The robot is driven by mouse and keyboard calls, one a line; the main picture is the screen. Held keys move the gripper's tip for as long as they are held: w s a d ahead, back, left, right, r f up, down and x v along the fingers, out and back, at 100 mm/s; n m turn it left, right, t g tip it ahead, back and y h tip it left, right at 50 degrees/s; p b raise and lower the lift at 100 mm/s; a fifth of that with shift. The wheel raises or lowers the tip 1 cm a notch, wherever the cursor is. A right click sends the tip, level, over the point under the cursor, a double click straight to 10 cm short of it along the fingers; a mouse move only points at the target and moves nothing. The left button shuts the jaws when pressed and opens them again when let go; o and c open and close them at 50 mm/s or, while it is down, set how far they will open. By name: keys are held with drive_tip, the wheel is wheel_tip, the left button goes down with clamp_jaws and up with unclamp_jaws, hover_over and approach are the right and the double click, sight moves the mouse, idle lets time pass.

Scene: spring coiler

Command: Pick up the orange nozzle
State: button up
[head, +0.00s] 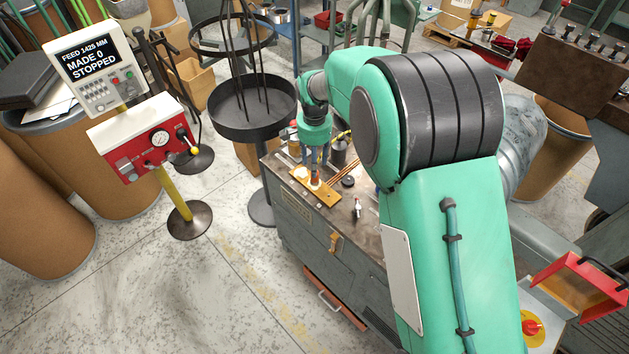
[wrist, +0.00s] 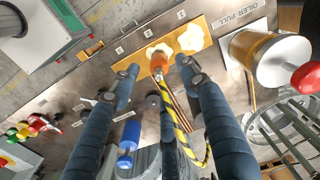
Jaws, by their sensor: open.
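The orange nozzle (wrist: 157,64) shows in the wrist view between my two fingertips, with a yellow-and-black striped part below it. Its tip is close to a white patch (wrist: 160,49) on a yellow board (wrist: 213,30). My gripper (wrist: 156,68) is open, one dark blue finger on each side of the nozzle, with gaps showing. In the head view my gripper (head: 315,164) points down over the workbench, and a small orange part (head: 315,181) shows just below it at the board (head: 327,198). I cannot tell the exact height of the fingertips.
A can with a red knob (wrist: 305,77) stands right of my fingers, beside an "OILER PULL" label. A round black tray stand (head: 252,110) is left of the bench (head: 325,240). Open floor lies in front.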

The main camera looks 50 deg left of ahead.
drive_tip(key=shift+f, duration=0.2)
drive_tip(key=shift+f+b, duration=0.9)
drive_tip(key=shift+f, duration=1.7)
clamp_jaws()
